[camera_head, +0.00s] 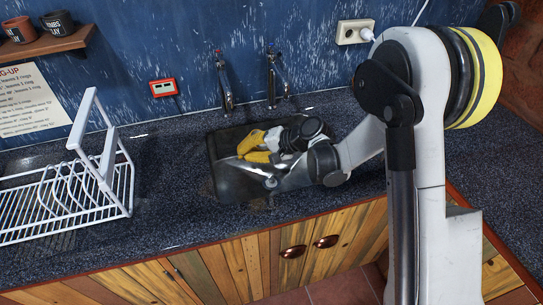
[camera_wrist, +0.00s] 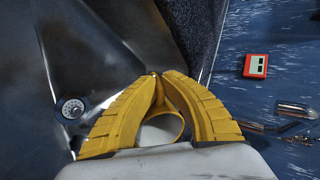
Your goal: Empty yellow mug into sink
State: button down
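My gripper (camera_head: 241,153), with yellow fingers, reaches from the right down into the dark metal sink (camera_head: 226,186). In the wrist view its fingertips (camera_wrist: 158,76) come together around a thin yellow part. A yellow curved loop, which looks like part of the yellow mug (camera_wrist: 181,127), shows between the fingers with a pale area inside it. The rest of the mug is hidden, and I cannot make it out apart from the yellow fingers in the head view. Its contents do not show. The drain (camera_wrist: 71,107) lies left of the fingers in the wrist view.
Two taps (camera_head: 224,82) stand on the wall behind the sink. A white dish rack (camera_head: 66,191) stands on the counter (camera_head: 165,190) at left. A red-framed switch (camera_head: 163,88) and a pale socket (camera_head: 354,32) are on the wall. Two mugs stand on a shelf (camera_head: 45,43) at top left.

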jog(key=shift+d, duration=0.25)
jog(key=shift+f+t+y, duration=0.15)
jog(key=shift+t+y, duration=0.15)
jog(key=shift+y, duration=0.4)
jog(key=shift+s+y+p, duration=0.15)
jog(key=shift+y+p, duration=0.25)
jog(key=shift+p, duration=0.45)
jog(key=shift+p, duration=0.55)
